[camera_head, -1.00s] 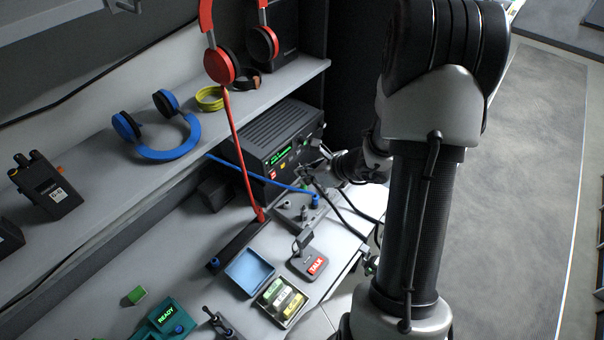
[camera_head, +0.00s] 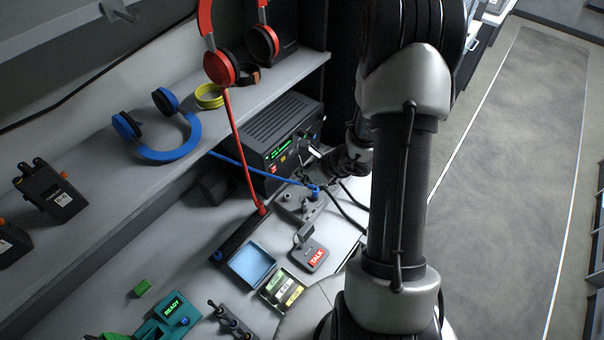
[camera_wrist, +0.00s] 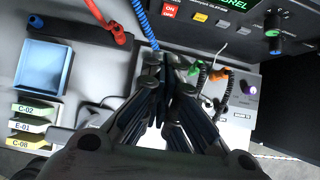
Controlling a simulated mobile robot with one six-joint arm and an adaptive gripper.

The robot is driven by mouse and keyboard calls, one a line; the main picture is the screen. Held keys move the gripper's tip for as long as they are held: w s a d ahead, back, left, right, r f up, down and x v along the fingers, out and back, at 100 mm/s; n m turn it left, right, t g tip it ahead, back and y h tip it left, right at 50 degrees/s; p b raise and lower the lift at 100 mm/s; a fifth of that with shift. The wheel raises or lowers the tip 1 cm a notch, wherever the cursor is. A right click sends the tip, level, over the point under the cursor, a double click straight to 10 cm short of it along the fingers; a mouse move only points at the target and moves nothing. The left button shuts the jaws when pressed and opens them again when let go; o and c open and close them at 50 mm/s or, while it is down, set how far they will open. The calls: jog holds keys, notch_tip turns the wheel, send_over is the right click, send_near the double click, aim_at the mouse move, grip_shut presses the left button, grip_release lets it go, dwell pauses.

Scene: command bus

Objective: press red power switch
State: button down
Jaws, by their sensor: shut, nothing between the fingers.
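The red power switch, marked ON and OFF (camera_wrist: 170,11), is on the front face of the dark radio unit at the top of the wrist view. In the head view it is a small red patch (camera_head: 273,170) at the lower left of the radio's front. My gripper (camera_wrist: 167,66) is shut and empty, its fingertips pointing toward the radio. In the wrist view the tips are below the switch in the picture and apart from it. In the head view my gripper (camera_head: 313,179) is in front of the radio, right of the switch, partly hidden by my arm.
A grey jack box (camera_head: 298,203) with a blue cord stands before the radio (camera_head: 283,130). A TALK microphone base (camera_head: 311,254), blue tray (camera_head: 253,263) and labelled cartridges (camera_head: 284,290) are nearby.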

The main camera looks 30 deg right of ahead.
aim_at(273, 169)
jog(key=w+a+f, duration=0.3)
jog(key=w+f, duration=0.3)
jog(key=w, duration=0.1)
jog(key=shift+w, duration=0.3)
jog(key=shift+b, duration=0.35)
